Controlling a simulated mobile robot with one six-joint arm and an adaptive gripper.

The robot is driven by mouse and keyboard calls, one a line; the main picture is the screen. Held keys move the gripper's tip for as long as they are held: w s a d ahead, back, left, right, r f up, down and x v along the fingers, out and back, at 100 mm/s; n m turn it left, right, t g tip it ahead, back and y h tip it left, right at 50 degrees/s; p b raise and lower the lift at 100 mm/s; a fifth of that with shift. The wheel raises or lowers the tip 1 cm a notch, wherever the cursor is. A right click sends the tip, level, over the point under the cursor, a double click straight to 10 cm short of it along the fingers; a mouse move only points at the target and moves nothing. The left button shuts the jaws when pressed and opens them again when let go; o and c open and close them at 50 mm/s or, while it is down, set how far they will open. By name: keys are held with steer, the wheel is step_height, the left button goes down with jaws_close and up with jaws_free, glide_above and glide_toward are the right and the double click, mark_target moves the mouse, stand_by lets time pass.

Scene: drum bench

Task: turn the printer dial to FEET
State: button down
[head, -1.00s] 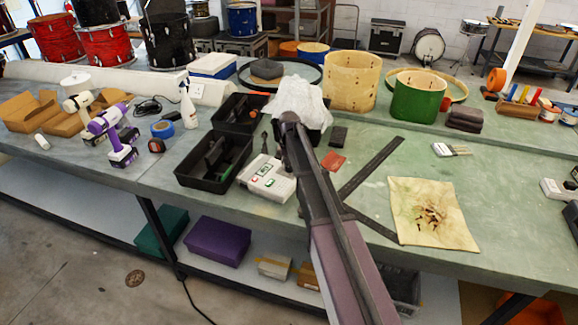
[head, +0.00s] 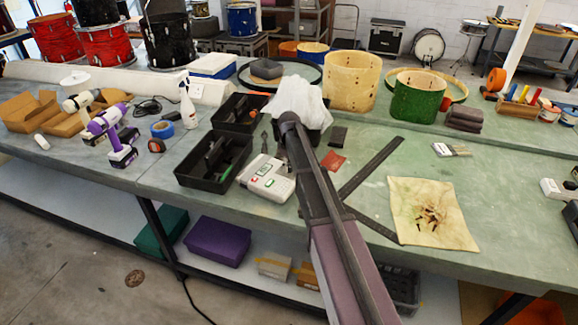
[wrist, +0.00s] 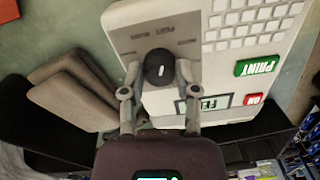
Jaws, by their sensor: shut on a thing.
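The printer (head: 265,180) is a white label machine lying on the bench, partly hidden by my arm in the head view. In the wrist view the printer (wrist: 215,45) shows white keys, a green PRINT key, a red ON key and a small display, partly covered by a finger. Its black dial (wrist: 158,68) has a short white mark and sits on a grey panel with small lettering, hard to read. My gripper (wrist: 158,78) has one finger on each side of the dial and is shut on it.
Black bins (head: 213,162) stand left of the printer. A red patch (head: 333,161), a dark steel square (head: 370,166) and a stained cloth (head: 432,214) lie to its right. A white crumpled cloth (head: 300,100) is behind my arm. Bare bench shows around the steel square.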

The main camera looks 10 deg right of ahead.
steer(key=shift+n, duration=0.4)
steer(key=shift+c, duration=1.7)
jaws_free()
steer(key=shift+m, duration=0.4)
